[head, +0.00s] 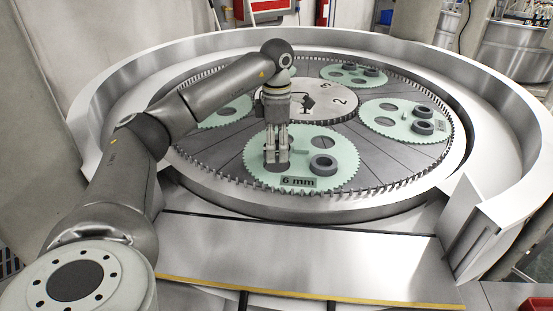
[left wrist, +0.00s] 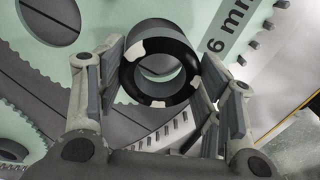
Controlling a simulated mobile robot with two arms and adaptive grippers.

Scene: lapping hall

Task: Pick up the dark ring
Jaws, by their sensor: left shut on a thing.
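My left gripper (head: 277,160) points straight down over the front pale green toothed disc (head: 302,146), marked 6 mm. In the left wrist view its fingers (left wrist: 160,84) are shut on the dark ring (left wrist: 158,62), one pair on each side. The ring is thick, almost black, with pale patches on its near rim. In the head view the fingers mostly hide this ring, and I cannot tell whether it touches the disc. A grey ring (head: 323,164) lies on the same disc just right of the gripper. My right gripper is not in view.
More green discs, at the right (head: 392,116) and back (head: 352,72), carry dark rings. A numbered metal hub (head: 338,99) stands in the middle. A high metal rim (head: 487,88) surrounds the plate. A flat metal shelf (head: 300,252) in front is clear.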

